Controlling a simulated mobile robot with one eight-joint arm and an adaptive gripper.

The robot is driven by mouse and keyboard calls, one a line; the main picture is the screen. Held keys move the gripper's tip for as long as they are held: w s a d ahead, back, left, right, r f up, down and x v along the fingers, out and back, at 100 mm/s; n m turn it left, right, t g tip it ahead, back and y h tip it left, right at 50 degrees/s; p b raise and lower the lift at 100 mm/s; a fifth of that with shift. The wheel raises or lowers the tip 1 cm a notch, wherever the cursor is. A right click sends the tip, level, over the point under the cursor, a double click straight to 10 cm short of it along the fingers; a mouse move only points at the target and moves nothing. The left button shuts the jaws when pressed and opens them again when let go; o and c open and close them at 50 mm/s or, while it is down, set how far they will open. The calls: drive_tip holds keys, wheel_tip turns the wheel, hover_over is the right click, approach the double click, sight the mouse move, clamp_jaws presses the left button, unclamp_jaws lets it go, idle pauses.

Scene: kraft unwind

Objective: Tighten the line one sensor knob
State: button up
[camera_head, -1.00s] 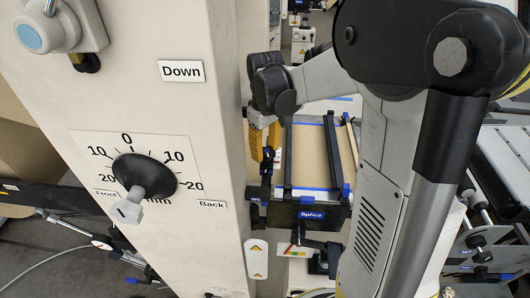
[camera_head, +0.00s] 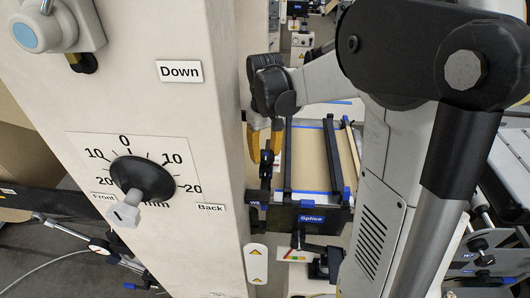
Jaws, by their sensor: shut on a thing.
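My gripper (camera_head: 265,152) has yellow-orange fingers that point down just right of the white column. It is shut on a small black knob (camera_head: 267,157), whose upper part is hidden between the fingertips. The knob is at the top of a black and blue fitting (camera_head: 265,180), on the left side of the splice table (camera_head: 312,160). No line one label is readable here, so I cannot confirm from lettering which sensor this knob belongs to.
The white column (camera_head: 215,250) with a "Down" label (camera_head: 180,71) and a black dial (camera_head: 143,178) stands close to the left of my gripper. A blue "Splice" label (camera_head: 312,218) is on the table's front. My arm covers the right side.

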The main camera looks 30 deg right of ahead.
sight(265, 153)
drive_tip(key=o, duration=1.3)
drive_tip(key=shift+c, duration=0.2)
wheel_tip(265, 153, up, 12)
